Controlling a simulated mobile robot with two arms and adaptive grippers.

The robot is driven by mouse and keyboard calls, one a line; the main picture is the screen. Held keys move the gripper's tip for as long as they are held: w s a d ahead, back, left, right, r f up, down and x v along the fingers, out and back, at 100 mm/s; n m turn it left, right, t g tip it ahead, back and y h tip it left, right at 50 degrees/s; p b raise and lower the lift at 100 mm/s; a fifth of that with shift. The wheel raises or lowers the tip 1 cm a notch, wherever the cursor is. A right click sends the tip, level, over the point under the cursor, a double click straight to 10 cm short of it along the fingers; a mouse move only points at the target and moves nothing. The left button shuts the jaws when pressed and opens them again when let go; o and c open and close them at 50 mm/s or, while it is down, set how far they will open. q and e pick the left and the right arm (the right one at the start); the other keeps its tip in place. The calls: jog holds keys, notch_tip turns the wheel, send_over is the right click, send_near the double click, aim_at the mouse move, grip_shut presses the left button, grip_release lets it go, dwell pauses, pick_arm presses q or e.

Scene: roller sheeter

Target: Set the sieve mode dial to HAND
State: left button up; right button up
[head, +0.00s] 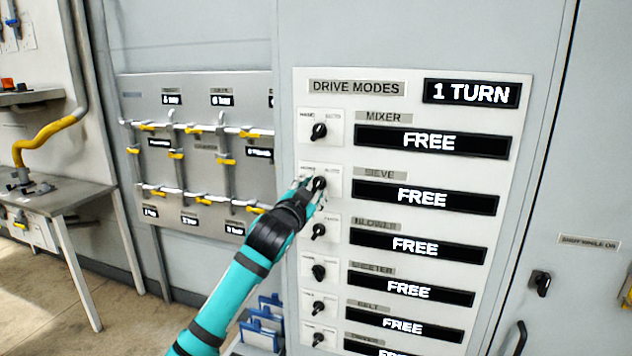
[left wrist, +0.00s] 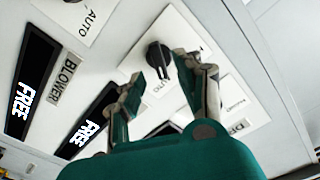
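The sieve mode dial (head: 319,183) is a black knob on a white plate, second from the top of the DRIVE MODES panel. The SIEVE label (head: 380,174) and its display (head: 424,197), reading FREE, are to its right. My left gripper (head: 311,189) is at this dial, its fingers partly covering the plate. In the left wrist view the black knob (left wrist: 158,58) shows just beyond and between the parted fingertips of my left gripper (left wrist: 158,72). The fingers look open; contact with the knob cannot be told. My right gripper is not in view.
The mixer dial (head: 319,131) is just above and the blower dial (head: 318,231) just below, with more dials under it. Other displays also read FREE; the top one (head: 472,94) reads 1 TURN. A pipe panel with yellow-handled valves (head: 205,150) is at left.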

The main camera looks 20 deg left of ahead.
aim_at(318, 185)
pick_arm(q)
jog(key=shift+w, duration=1.4)
grip_shut()
